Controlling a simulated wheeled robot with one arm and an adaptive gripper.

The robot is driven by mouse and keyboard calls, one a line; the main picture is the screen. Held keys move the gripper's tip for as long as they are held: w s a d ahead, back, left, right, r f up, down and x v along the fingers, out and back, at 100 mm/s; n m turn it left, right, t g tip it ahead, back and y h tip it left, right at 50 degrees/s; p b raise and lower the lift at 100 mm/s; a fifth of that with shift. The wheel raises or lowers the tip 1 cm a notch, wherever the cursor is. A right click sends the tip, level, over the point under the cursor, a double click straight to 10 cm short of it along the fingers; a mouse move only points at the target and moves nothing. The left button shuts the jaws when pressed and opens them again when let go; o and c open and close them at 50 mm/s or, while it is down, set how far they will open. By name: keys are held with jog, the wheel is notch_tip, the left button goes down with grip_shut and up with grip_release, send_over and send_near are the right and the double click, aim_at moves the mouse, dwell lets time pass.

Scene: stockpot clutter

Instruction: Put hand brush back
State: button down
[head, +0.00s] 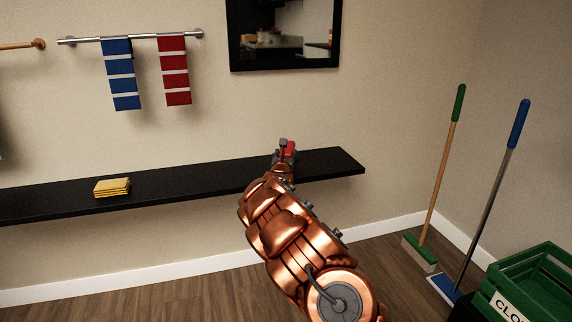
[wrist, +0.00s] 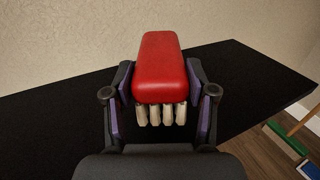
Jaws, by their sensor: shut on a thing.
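The hand brush (wrist: 160,70) has a red block and pale bristle tufts beneath it, seen in the wrist view. My gripper (wrist: 161,95) is shut on it, with one finger on each side. In the head view the gripper (head: 285,152) is at the black shelf's right part, and a little red of the brush (head: 291,147) shows there. The black shelf (head: 215,180) runs along the wall. I cannot tell whether the bristles touch the shelf.
A yellow sponge stack (head: 112,187) lies on the shelf at left. A blue towel (head: 121,75) and a red towel (head: 174,72) hang on a rail above.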

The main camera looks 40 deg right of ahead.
jog(key=shift+f+b, duration=0.5)
jog(key=shift+f, duration=0.95)
jog(key=shift+f, duration=0.15)
jog(key=shift+c, duration=1.8)
grip_release()
jog(key=shift+a, duration=0.15)
jog(key=p+v, duration=0.3)
jog(key=v, duration=0.8)
jog(key=shift+s+a, duration=0.2)
jog(key=shift+s, duration=0.2)
